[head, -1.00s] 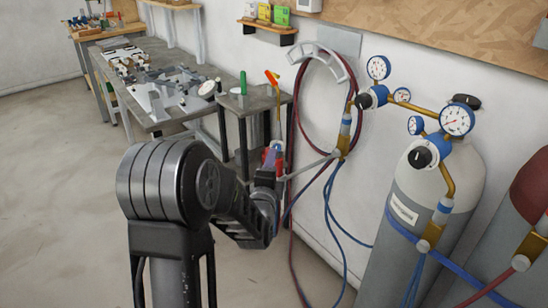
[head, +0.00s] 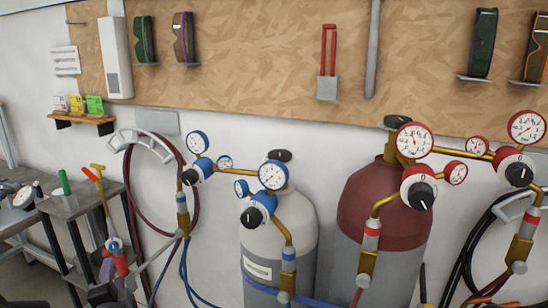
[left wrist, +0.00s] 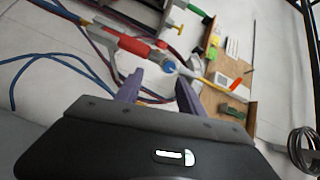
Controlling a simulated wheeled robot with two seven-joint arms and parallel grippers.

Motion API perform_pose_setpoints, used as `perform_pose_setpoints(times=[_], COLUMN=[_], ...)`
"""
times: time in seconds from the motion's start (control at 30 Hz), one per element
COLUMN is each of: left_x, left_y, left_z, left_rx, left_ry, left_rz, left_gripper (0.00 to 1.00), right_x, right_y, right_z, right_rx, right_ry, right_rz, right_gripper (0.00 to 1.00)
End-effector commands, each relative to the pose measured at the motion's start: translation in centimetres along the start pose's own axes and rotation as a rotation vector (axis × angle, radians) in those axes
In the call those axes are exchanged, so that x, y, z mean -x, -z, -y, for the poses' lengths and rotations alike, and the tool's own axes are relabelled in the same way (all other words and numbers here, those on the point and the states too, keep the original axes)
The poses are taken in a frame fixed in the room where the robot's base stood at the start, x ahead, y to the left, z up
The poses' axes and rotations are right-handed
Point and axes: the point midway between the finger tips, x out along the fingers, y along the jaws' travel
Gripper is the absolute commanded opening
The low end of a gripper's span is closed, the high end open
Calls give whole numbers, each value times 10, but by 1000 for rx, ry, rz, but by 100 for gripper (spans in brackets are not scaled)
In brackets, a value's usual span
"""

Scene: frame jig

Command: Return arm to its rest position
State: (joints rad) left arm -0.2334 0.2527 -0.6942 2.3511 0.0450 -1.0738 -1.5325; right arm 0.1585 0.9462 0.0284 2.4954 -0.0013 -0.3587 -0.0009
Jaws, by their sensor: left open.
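My left gripper (head: 118,277) is at the bottom left of the head view, partly cut off by the lower edge. In the left wrist view its two purple fingers (left wrist: 160,88) are apart, with nothing between them. A torch with a red handle (head: 121,265), a blue knob and a brass tube stands upright just beyond the fingers. It also shows past the fingertips in the left wrist view (left wrist: 130,42). I cannot tell how wide the gap between fingers and torch is. My right gripper is not in view.
A grey gas cylinder (head: 277,240) and a maroon-topped one (head: 380,215) with gauges stand against the wall. Hoses (head: 196,180) hang on a hook beside them. A small metal table (head: 75,205) stands at the left. A tool board (head: 260,60) covers the upper wall.

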Motion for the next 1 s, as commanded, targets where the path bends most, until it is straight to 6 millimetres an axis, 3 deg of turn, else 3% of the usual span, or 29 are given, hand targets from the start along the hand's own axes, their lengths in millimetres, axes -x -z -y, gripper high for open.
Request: perform_pose_setpoints(times=[0.07, 0.13, 0.27, 0.4, 0.47, 0.6, 0.7, 0.8, 0.9, 1.0], left_x=[2, 10, 44, 109, 144, 238, 304, 357, 390, 403], left_y=[6, 25, 65, 92, 100, 112, 116, 122, 125, 122], left_z=[-18, -51, -140, -235, -270, -338, -368, -384, -392, -396], left_rx=[161, 339, 666, 910, 981, 1078, 1084, 1054, 1042, 1044], left_ry=[-69, -180, -473, -775, -892, -1138, -1281, -1395, -1464, -1485], left_rz=[-5, -17, 46, 227, 329, 592, 750, 831, 876, 913], left_gripper=[46, 46, 46, 46, 46, 46, 46, 46, 46, 46], right_x=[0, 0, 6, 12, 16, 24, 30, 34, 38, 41], right_y=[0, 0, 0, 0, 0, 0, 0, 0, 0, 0], right_z=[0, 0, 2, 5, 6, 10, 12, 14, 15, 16], right_rx=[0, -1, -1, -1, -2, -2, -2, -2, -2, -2], right_ry=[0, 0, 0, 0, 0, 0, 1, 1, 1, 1], right_rz=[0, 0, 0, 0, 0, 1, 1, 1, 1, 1], right_gripper=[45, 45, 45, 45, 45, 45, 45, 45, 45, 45])
